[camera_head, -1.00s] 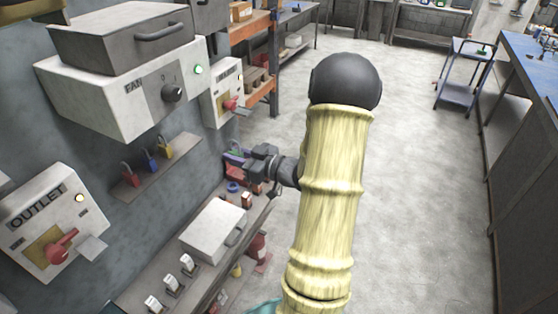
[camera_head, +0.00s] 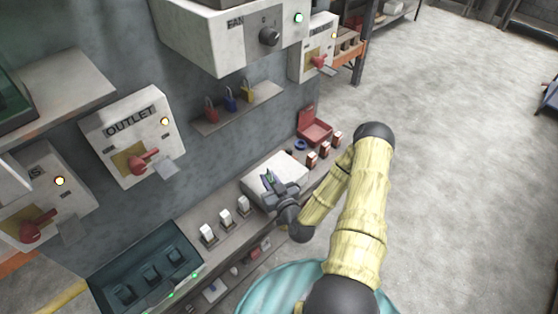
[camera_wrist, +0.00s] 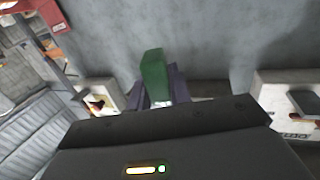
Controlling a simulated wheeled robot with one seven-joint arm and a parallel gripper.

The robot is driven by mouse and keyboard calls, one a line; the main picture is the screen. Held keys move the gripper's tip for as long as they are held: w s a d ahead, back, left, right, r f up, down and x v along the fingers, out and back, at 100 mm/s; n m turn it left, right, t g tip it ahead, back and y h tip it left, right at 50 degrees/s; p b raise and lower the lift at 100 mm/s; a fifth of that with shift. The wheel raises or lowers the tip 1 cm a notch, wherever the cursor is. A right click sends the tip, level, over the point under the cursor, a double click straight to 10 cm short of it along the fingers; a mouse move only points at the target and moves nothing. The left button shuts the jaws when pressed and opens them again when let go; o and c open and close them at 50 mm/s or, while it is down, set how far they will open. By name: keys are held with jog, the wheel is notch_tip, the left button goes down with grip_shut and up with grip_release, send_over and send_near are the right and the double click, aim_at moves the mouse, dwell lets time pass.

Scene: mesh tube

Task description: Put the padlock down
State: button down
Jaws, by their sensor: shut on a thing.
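My gripper (camera_head: 270,181) is shut on a green padlock, of which a small green part (camera_head: 268,177) shows between the fingers in the head view. In the wrist view the green padlock body (camera_wrist: 154,75) stands up between the purplish fingers. Its shackle is mostly hidden by the gripper. In the head view the gripper appears over the white box (camera_head: 290,170) on the long bench; whether it touches the box I cannot tell.
A wall shelf (camera_head: 238,112) holds red (camera_head: 210,113), blue (camera_head: 230,101) and yellow (camera_head: 249,94) padlocks. The OUTLET box (camera_head: 133,135) with a red handle is on the wall. An open red case (camera_head: 315,128) and a dark tray (camera_head: 145,275) are on the bench. The floor at right is clear.

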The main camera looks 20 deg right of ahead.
jog(key=shift+m+h, duration=0.5)
jog(key=shift+h, duration=0.3)
jog(key=s+a+f+b, duration=0.1)
jog(key=f+b, duration=0.2)
jog(key=f, duration=0.2)
jog(key=s+a+f+b, duration=0.1)
jog(key=a+f+b, duration=0.1)
jog(key=f, duration=0.4)
jog(key=s+a+f+b, duration=0.1)
jog(key=f+b, duration=0.4)
jog(key=shift+a+f, duration=0.4)
